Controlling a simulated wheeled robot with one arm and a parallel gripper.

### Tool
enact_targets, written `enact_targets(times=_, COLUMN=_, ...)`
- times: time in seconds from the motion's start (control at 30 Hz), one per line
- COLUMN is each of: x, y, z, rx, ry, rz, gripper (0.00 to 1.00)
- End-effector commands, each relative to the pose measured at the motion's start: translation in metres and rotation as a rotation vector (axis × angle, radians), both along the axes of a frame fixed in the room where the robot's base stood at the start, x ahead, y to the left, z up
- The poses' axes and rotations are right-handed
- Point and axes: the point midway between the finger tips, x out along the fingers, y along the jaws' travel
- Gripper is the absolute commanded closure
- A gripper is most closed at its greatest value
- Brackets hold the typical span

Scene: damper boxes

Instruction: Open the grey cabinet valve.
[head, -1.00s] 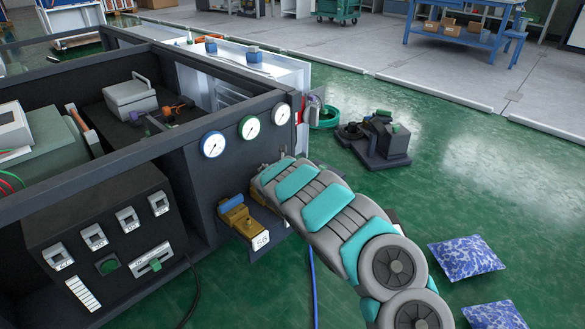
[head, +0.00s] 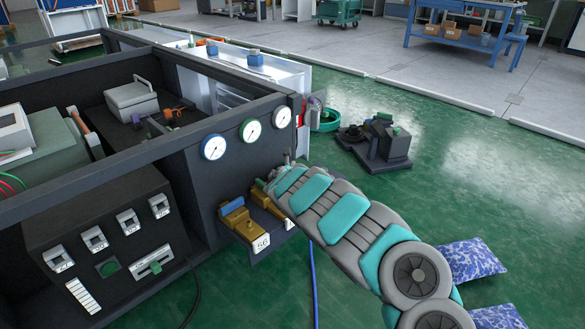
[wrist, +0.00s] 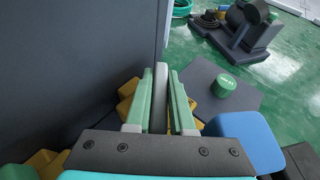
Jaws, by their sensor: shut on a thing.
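The dark grey cabinet (head: 205,215) stands at the left in the head view, with brass valves low on its front. The nearest valve (head: 240,220) has a blue handle and a white tag reading 56. A second brass valve (head: 265,205) beside it is partly covered by my arm. In the wrist view my gripper (wrist: 160,74) has its green fingers on both sides of an upright grey lever (wrist: 160,105), closed on it. Brass parts (wrist: 128,92) show behind the fingers.
A blue block-like handle (wrist: 247,140) is close to the right of my fingers, and a green knob (wrist: 224,88) is beyond. The cabinet wall (wrist: 80,60) is close on the left. A dark pump-like unit (head: 380,140) stands on the open green floor.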

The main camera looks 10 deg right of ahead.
Motion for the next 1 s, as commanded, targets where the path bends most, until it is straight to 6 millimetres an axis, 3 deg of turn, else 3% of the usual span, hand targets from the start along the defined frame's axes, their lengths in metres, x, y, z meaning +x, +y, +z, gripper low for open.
enact_targets(times=0.03, x=0.000, y=-0.001, z=0.001, rx=0.000, ry=-0.002, rz=-0.002, gripper=1.00)
enact_targets(times=0.07, x=0.000, y=-0.001, z=0.001, rx=0.000, ry=-0.002, rz=-0.002, gripper=0.75)
enact_targets(times=0.3, x=0.000, y=-0.001, z=0.001, rx=-0.001, ry=-0.001, rz=-0.001, gripper=0.49)
enact_targets(times=0.67, x=-0.002, y=0.001, z=0.003, rx=-0.001, ry=-0.002, rz=0.000, gripper=0.49)
enact_targets(times=1.0, x=-0.027, y=0.010, z=0.013, rx=-0.007, ry=-0.001, rz=0.005, gripper=0.49)
